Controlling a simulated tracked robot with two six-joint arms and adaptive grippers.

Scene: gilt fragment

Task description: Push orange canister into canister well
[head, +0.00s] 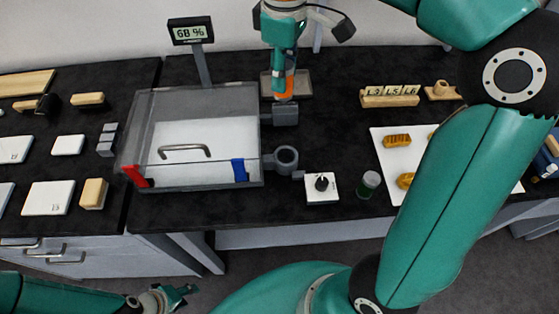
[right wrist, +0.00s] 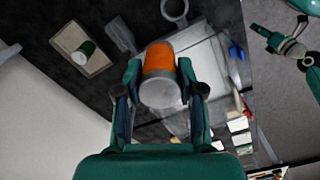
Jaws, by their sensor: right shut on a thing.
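My right gripper (head: 284,84) is shut on the orange canister (right wrist: 159,62), whose grey end faces the camera in the right wrist view.
The clear chamber (head: 147,115) has a 68 % display (head: 190,31) behind it. A grey block (head: 287,116) juts from its right side. A tray (right wrist: 101,61) holds a green-and-white canister (right wrist: 84,51). A dial box (head: 313,193) and green jar (head: 370,183) stand at the front.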

